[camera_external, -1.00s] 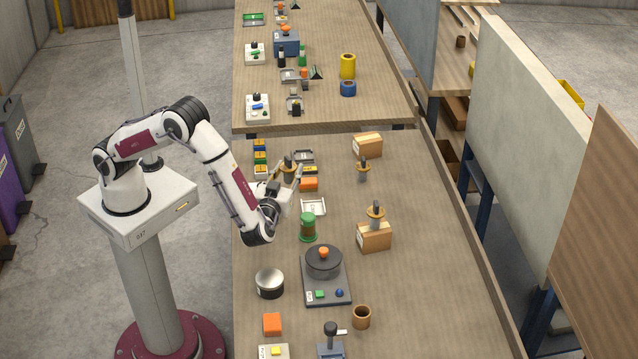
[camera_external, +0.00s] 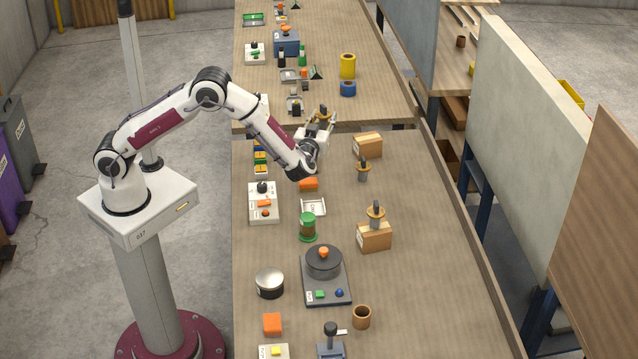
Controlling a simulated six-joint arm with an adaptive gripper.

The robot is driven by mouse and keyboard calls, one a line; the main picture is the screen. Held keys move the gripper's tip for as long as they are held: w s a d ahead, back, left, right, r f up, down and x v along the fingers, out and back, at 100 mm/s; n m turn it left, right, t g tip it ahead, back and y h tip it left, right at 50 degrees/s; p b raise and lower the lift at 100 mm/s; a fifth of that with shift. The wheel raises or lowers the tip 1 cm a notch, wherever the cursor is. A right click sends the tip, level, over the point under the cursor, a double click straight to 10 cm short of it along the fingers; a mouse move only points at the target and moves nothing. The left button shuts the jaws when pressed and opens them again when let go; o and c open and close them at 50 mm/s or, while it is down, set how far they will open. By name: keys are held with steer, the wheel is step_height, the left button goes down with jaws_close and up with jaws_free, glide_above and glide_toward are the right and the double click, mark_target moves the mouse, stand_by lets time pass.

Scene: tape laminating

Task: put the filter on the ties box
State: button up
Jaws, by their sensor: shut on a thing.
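My gripper (camera_external: 325,122) is raised over the far end of the near table, by the gap between the two tables. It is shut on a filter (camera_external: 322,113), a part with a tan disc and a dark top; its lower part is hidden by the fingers. Two cardboard boxes are in view, and their labels are too small to read, so I cannot tell which is the ties box. The far box (camera_external: 368,145) has a bare top and lies right of and below my gripper in the picture.
Another similar part (camera_external: 363,170) stands on the table between the boxes. A green spool (camera_external: 308,227), a dark round device (camera_external: 324,272), a white control panel (camera_external: 263,203) and an orange block (camera_external: 309,184) lie nearby. The table's right side is mostly clear, bounded by a raised edge.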

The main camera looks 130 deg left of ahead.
steer(key=s+a+r+m+t, duration=0.1)
steer(key=s+a+r+t, duration=0.15)
steer(key=a, duration=0.65)
steer(key=m+t+y, duration=0.2)
steer(key=m+t, duration=0.2)
steer(key=t, duration=0.1)
glide_above(359, 138)
steer(key=shift+r, duration=0.3)
steer(key=shift+f, duration=0.1)
steer(key=shift+f, duration=3.05)
steer(key=shift+f, duration=0.1)
steer(key=shift+f, duration=1.75)
steer(key=shift+f, duration=0.15)
steer(key=o, duration=1.1)
